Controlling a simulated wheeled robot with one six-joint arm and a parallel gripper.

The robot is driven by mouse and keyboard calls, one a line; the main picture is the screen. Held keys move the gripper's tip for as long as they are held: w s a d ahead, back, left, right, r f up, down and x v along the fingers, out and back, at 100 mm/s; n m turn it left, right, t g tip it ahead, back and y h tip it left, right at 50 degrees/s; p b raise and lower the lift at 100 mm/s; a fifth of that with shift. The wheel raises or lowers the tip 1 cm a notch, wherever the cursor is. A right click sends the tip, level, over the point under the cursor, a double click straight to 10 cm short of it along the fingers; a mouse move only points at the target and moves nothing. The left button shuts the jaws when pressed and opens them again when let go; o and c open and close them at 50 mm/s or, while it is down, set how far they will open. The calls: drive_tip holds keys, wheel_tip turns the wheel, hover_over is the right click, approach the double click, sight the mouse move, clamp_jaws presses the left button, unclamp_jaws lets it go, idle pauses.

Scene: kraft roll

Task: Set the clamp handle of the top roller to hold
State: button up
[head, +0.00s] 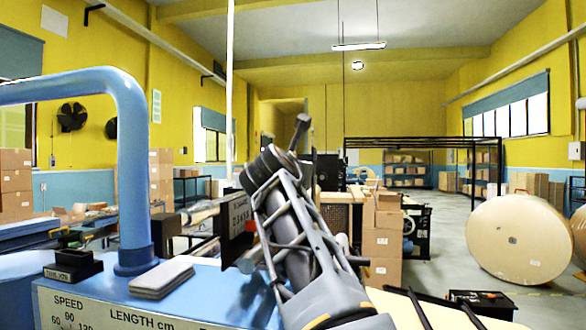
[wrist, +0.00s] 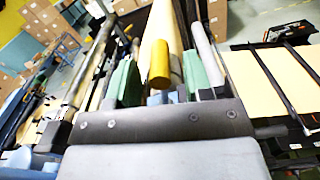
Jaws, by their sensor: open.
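My gripper (wrist: 160,72) shows in the wrist view as a dark bar with screws and two green fingers held apart. A yellow cylindrical grip (wrist: 159,62), which looks like the clamp handle, stands in the picture between the fingers. I see no finger closed on it, and its depth relative to the fingertips is unclear. Behind it runs a tan roller or paper strip (wrist: 163,22), with a grey roller (wrist: 203,42) to its right. In the head view my arm reaches over the blue machine and the handle cannot be picked out. The handle's hold marking is not visible.
The blue machine's panel (head: 120,312) carries SPEED and LENGTH lettering. A thick blue pipe (head: 130,150) rises on the left. A grey pad (head: 162,280) lies on the machine. Stacked cartons (head: 382,240) stand beyond, and a large kraft roll (head: 517,240) rests on open floor at right.

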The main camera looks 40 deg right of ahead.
drive_tip(key=shift+d, duration=0.1)
clamp_jaws()
idle(0.5)
